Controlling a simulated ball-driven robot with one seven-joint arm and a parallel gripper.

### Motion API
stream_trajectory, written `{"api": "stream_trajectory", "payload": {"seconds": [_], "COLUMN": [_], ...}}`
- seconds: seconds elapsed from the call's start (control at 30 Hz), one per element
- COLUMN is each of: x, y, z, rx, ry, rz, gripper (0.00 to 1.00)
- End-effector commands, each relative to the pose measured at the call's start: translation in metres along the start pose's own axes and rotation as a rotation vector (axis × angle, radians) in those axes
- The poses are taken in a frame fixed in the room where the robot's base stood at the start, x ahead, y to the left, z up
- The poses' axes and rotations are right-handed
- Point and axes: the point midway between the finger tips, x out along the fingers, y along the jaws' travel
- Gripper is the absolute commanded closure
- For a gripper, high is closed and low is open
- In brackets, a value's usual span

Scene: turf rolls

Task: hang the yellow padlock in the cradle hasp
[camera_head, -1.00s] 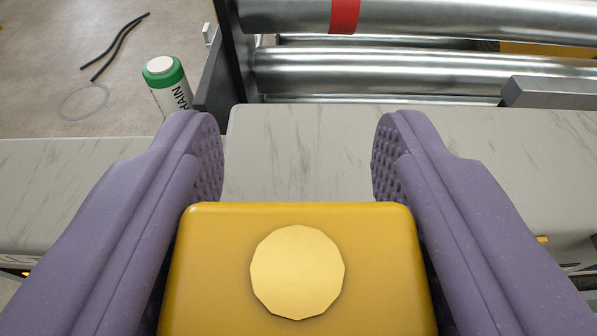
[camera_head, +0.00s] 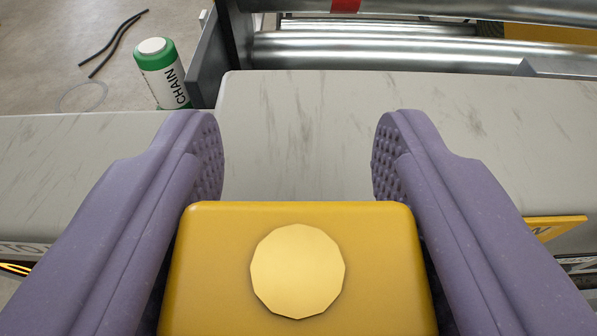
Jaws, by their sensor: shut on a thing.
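The yellow padlock (camera_head: 215,270) fills the bottom middle of the view, with a pale brass disc (camera_head: 297,272) on its near face. My gripper (camera_head: 298,160) has two purple fingers with studded pads, one on each side of the padlock, and is shut on its body. The padlock's shackle does not show. I cannot make out the cradle hasp in this view.
A pale marbled surface (camera_head: 300,130) lies beyond the fingers. Shiny metal rollers (camera_head: 380,48) in a dark frame stand behind it. A green and white can marked CHAIN (camera_head: 163,75) stands at the upper left. A yellow sign (camera_head: 555,227) shows at the right.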

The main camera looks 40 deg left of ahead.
Motion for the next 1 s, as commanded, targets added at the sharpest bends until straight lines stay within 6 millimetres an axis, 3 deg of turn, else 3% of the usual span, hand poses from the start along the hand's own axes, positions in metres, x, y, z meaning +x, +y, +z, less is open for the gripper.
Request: {"api": "stream_trajectory", "payload": {"seconds": [0.53,0.57,0.67,1.0], "x": [0.004,0.004,0.004,-0.001], "y": [0.0,0.0,0.0,0.001], "z": [0.014,0.013,0.012,0.012], "rx": [0.001,0.001,0.001,0.0], "ry": [0.001,0.001,0.001,0.0], "rz": [0.0,0.0,0.0,0.001], "gripper": [0.84,0.44,0.21,0.21]}}
